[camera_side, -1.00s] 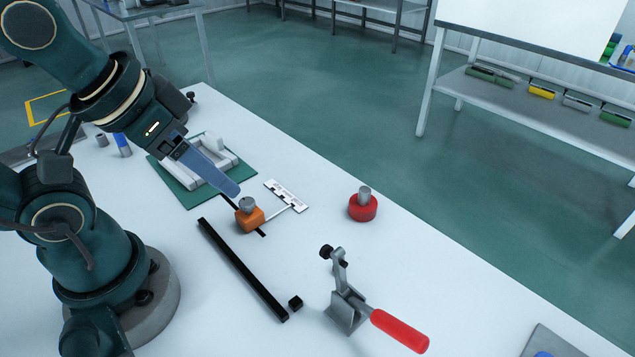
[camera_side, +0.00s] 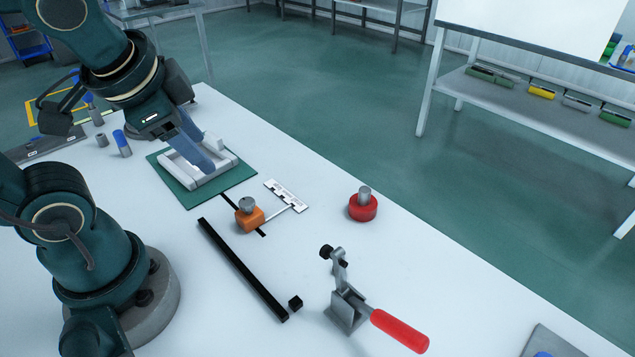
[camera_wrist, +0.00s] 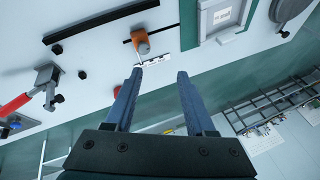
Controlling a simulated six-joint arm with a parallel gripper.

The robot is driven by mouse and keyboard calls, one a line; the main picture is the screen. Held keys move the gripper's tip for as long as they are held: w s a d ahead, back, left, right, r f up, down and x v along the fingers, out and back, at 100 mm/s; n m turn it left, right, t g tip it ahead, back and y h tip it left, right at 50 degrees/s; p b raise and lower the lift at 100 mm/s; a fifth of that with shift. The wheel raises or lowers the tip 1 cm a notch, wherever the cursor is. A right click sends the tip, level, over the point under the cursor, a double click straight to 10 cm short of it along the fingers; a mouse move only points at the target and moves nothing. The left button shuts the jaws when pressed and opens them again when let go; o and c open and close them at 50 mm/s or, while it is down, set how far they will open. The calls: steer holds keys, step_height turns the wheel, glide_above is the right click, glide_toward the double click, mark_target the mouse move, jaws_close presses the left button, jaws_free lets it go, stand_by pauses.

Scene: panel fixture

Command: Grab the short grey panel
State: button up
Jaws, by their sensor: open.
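Pale grey panels lie in a rectangular frame on a green mat (camera_side: 240,185) in the side view. The panel along the mat's right side (camera_side: 228,164) and the one along its left side (camera_side: 175,171) show; I cannot tell which is the short grey panel. My gripper (camera_side: 208,156) is over the frame, its blue-grey fingers pointing down and hiding part of it. I cannot tell whether they touch. In the wrist view my gripper (camera_wrist: 160,72) is open and empty, and the grey frame (camera_wrist: 204,22) is at the top right, outside the gap between the fingers.
An orange block (camera_side: 249,218) stands beside a white slotted strip (camera_side: 286,195). Blue-topped cylinders (camera_side: 121,143) stand behind, left.

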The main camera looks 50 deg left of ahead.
steer(key=w+a+m+g+y, duration=0.3)
steer(key=w+a+m+y, duration=0.1)
steer(key=a, duration=0.4)
steer(key=m+g+y, duration=0.2)
steer(key=m+y, duration=0.4)
steer(key=m, duration=0.1)
glide_toward(216, 136)
steer(key=a+r, duration=0.4)
steer(key=f, duration=0.2)
steer(key=f+m, duration=0.1)
steer(key=f, duration=0.1)
steer(key=f+m, duration=0.1)
steer(key=f, duration=0.1)
steer(key=shift+w+a+g+y, duration=0.35)
steer(key=shift+a+g+y, duration=0.05)
steer(key=shift+s+f, duration=0.2)
steer(key=shift+f, duration=0.2)
steer(key=shift+a+f, duration=0.15)
steer(key=shift+a, duration=0.1)
steer(key=shift+x, duration=2.3)
steer(key=shift+s, duration=0.1)
jaws_close()
